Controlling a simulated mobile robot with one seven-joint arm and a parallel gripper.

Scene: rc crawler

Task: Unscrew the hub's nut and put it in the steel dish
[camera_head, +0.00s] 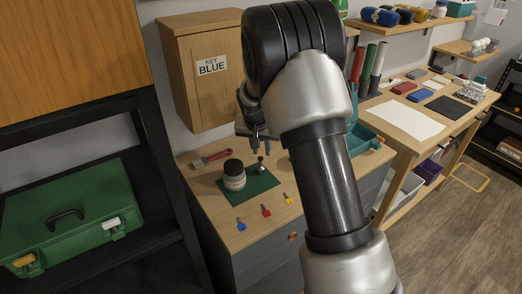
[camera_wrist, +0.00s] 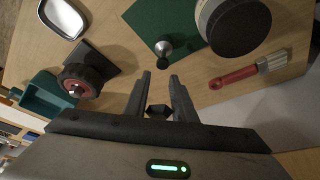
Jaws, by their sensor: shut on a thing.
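In the wrist view my gripper (camera_wrist: 161,82) is shut on a small dark six-sided nut (camera_wrist: 158,112), held between the fingers above the bench top. The hub (camera_wrist: 84,78), black with a red ring and a pale metal stud at its centre, is on a dark stand to the left, apart from the fingers. The shiny steel dish (camera_wrist: 63,17) lies at the upper left and looks empty. In the head view my gripper (camera_head: 259,140) hangs over the back of the bench; my arm hides the hub and the dish there.
A green mat (camera_head: 262,186) bears a dark-lidded jar (camera_head: 234,176) and a small ball-topped metal piece (camera_wrist: 163,48). A red-handled brush (camera_head: 212,157) lies behind. Blue, red and yellow keys lie along the front. A teal bin (camera_wrist: 42,94) is beside the hub; a wooden cabinet (camera_head: 205,75) hangs behind.

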